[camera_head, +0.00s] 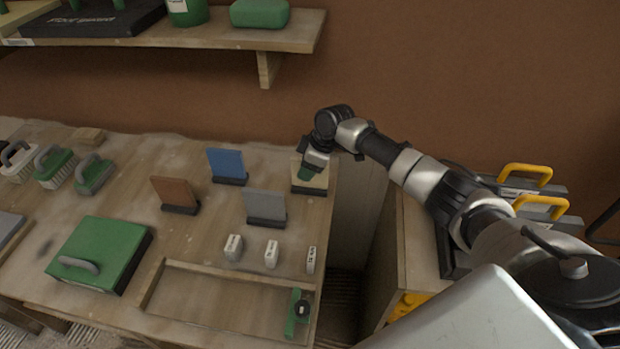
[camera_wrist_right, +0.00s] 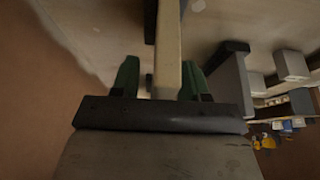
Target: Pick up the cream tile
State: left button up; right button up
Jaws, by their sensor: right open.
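The cream tile (camera_head: 313,177) stands upright in a dark holder at the back right of the workbench, partly hidden by my right gripper. My right gripper (camera_head: 308,170) is at the tile's upper part. In the right wrist view, its two green fingers (camera_wrist_right: 160,80) are open, one on each side of the tile's pale edge (camera_wrist_right: 167,55). I cannot tell whether either finger touches it. My left gripper is not in view.
Blue (camera_head: 226,163), brown (camera_head: 175,191) and grey tiles (camera_head: 265,205) stand in dark holders nearby. Small white blocks (camera_head: 271,254) stand in front. A shelf (camera_head: 200,38) hangs above, and a gap lies right of the bench.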

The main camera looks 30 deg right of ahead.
jog(key=shift+c, duration=0.3)
grip_shut()
